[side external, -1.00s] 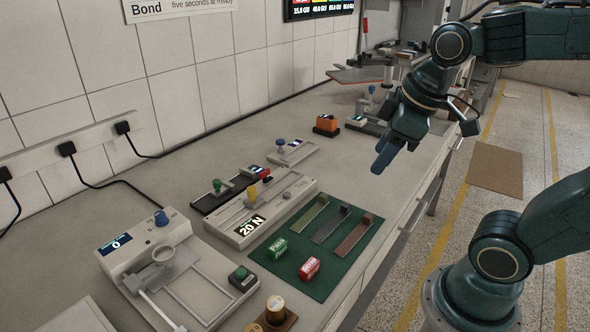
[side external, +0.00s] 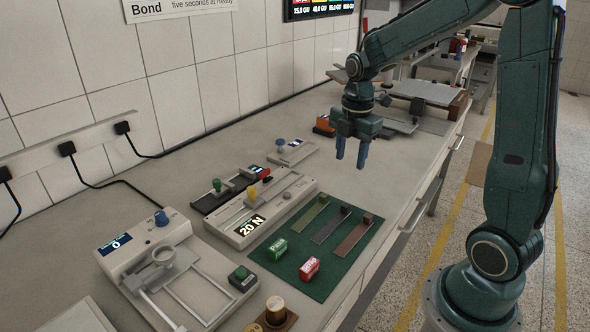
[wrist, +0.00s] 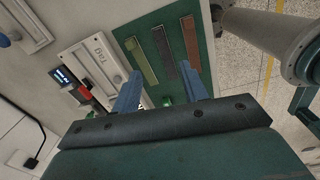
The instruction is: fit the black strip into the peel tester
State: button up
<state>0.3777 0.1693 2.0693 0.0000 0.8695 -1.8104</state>
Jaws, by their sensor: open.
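The black strip (side external: 331,225) lies flat on the green mat, between an olive strip (side external: 308,215) and a red-brown strip (side external: 354,238). Each strip has a small block at one end. In the wrist view the black strip (wrist: 164,52) lies beyond the fingertips. My gripper (side external: 351,160) is open and empty, pointing down well above the bench, beyond the mat. Its blue fingers also show in the wrist view (wrist: 158,85).
A white machine reading 0 (side external: 125,262) stands at front left. A dark fixture with a green knob (side external: 216,185) lies behind the grey device. An orange block (side external: 323,125) stands farther back.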

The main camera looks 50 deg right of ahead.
jog(key=shift+d+f+n, duration=0.7)
jog(key=shift+f, duration=0.1)
send_over(345, 206)
jog(key=shift+w+d+f, duration=0.1)
jog(key=shift+f, duration=2.05)
jog(key=shift+d+f, duration=0.1)
jog(key=shift+f, duration=2.05)
jog(key=shift+a+f, duration=0.2)
jog(key=shift+f, duration=2.4)
jog(key=shift+c, duration=0.2)
grip_shut()
